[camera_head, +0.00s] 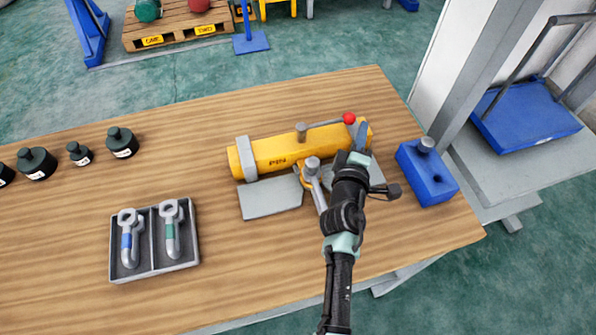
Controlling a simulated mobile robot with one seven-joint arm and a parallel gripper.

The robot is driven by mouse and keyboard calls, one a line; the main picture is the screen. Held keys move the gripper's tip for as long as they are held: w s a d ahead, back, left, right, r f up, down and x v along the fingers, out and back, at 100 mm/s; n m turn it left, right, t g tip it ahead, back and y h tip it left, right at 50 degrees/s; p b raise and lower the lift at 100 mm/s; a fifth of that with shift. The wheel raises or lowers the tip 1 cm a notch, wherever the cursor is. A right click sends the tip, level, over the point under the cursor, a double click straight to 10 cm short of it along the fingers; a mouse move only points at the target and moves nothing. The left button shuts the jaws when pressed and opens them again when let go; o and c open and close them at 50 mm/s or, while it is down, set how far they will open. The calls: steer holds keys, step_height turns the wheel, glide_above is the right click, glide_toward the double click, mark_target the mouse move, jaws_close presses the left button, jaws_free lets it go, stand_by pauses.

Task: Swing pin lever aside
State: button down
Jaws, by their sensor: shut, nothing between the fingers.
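A yellow beam (272,153) lies on the wooden table, held by a grey bracket (246,158) at its left end. The pin lever is a thin grey rod (325,124) on top of the beam, running from a grey post (301,132) to a red ball knob (349,118) at the right. My gripper (362,136) is shut and empty at the beam's right end, just below and right of the knob. I cannot tell whether it touches the knob or the beam. My arm hides part of the beam's front right side.
A grey-headed pin (312,164) stands in front of the beam, close left of my wrist. A blue block (427,172) is to the right. The table's front middle is clear.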

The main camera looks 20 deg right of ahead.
steer(key=shift+w+d, duration=0.2)
steer(key=shift+w, duration=0.45)
